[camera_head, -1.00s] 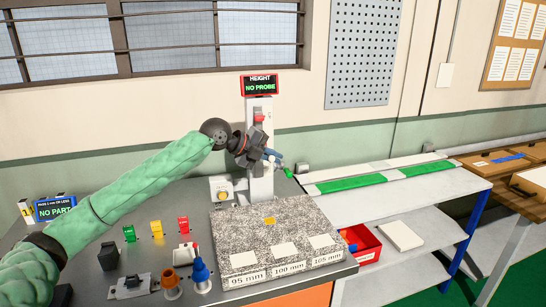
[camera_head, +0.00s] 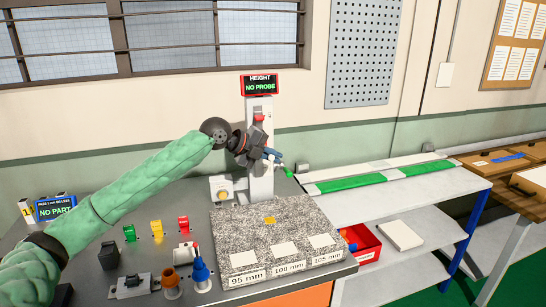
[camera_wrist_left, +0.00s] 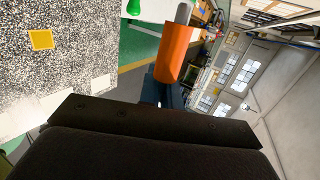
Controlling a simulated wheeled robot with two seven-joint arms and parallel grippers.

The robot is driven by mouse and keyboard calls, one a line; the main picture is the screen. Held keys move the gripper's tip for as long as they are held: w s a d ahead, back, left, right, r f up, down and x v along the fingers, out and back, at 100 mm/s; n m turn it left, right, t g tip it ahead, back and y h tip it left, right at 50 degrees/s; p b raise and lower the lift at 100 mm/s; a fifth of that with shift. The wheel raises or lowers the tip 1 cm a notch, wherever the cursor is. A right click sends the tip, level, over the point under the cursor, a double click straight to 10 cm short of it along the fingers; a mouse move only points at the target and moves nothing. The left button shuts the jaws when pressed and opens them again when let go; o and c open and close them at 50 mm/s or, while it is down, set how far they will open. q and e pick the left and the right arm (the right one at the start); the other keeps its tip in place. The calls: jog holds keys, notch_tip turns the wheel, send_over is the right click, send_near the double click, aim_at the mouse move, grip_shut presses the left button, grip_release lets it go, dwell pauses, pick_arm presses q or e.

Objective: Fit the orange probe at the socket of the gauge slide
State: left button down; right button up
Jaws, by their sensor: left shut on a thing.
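The orange probe (camera_wrist_left: 172,52) shows in the left wrist view as an orange cylinder with a grey tip. My left gripper (camera_head: 266,154) is shut on it in front of the gauge column (camera_head: 261,185); its dark body also fills the bottom of the wrist view. In the head view I cannot make out the probe's orange body. The gauge slide's red part (camera_head: 259,118) shows above the gripper. The gripper and wrist cover the middle of the column, and I cannot see the socket. The display (camera_head: 260,86) on top reads "HEIGHT NO PROBE". My right gripper is not in view.
A speckled granite plate (camera_head: 235,228) with marked light pads lies below the gripper. A red bin (camera_head: 366,243) is on the right.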

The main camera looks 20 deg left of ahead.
pick_arm(q)
jog(key=shift+w+a, duration=0.15)
jog(key=shift+w, duration=0.15)
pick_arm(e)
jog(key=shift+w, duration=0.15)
pick_arm(q)
jog(key=shift+w+a, duration=0.3)
jog(key=shift+w, duration=0.1)
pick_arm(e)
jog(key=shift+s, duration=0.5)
pick_arm(q)
jog(key=c, duration=1.5)
grip_release()
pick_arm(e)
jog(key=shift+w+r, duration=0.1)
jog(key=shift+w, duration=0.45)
